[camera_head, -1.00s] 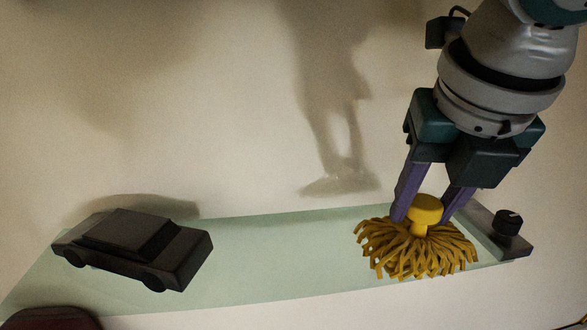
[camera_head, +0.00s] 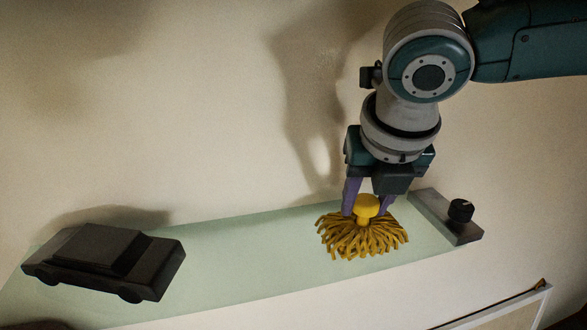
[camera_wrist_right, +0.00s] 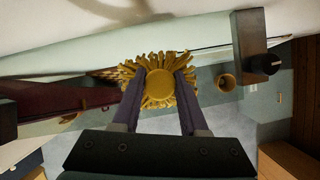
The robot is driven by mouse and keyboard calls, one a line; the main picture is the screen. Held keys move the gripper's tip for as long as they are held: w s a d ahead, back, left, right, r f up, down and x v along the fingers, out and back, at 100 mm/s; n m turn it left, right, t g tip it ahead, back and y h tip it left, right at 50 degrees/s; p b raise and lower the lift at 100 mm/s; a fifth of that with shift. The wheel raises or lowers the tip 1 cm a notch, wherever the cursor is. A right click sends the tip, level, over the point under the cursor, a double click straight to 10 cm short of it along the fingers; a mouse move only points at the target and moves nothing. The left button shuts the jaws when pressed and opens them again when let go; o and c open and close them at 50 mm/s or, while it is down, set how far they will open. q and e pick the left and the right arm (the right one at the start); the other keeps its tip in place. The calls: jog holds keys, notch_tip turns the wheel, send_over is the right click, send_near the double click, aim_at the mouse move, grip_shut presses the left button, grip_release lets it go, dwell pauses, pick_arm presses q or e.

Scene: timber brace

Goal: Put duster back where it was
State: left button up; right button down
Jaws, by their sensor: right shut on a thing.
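The duster (camera_head: 362,238) has a yellow knob on top and a skirt of mustard-yellow strands. My right gripper (camera_head: 367,206) comes down from above, its two purple fingers shut on the duster's knob. In the head view the duster appears over the right part of a pale green shelf (camera_head: 235,255). Whether its strands touch the shelf cannot be told. The right wrist view shows the duster (camera_wrist_right: 160,88) between the fingertips (camera_wrist_right: 160,85), with the shelf (camera_wrist_right: 100,52) beyond it. My left gripper is not in view.
A black toy car (camera_head: 105,262) stands on the shelf's left part. A grey metal block with a black knob (camera_head: 460,211) sits at the shelf's right end. The shelf between car and duster is clear. A pale wall (camera_head: 150,110) rises behind. A framed panel (camera_head: 505,312) shows lower right.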

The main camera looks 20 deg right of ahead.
aim_at(366, 238)
jog(key=shift+c, duration=2.2)
grip_release()
jog(key=b+v, duration=0.1)
jog(key=v, duration=0.5)
jog(key=shift+s+a+r, duration=0.1)
jog(key=shift+r, duration=0.2)
jog(key=s+a+f+m+y, duration=0.3)
jog(key=s+a+m, duration=0.2)
jog(key=a+m, duration=0.2)
jog(key=s+a+f+m+y, duration=0.3)
jog(key=s+a+m, duration=0.3)
jog(key=a, duration=0.2)
jog(key=s+d+f+m+h, duration=0.2)
jog(key=s+d+m, duration=0.3)
jog(key=m, duration=0.3)
jog(key=s+d+f+m+h, duration=0.2)
jog(key=s+d+m, duration=0.3)
jog(key=d+m, duration=0.3)
jog(key=shift+s+d+f+m+g, duration=0.2)
jog(key=shift+s+f+m+g, duration=0.2)
jog(key=shift+f+m, duration=0.4)
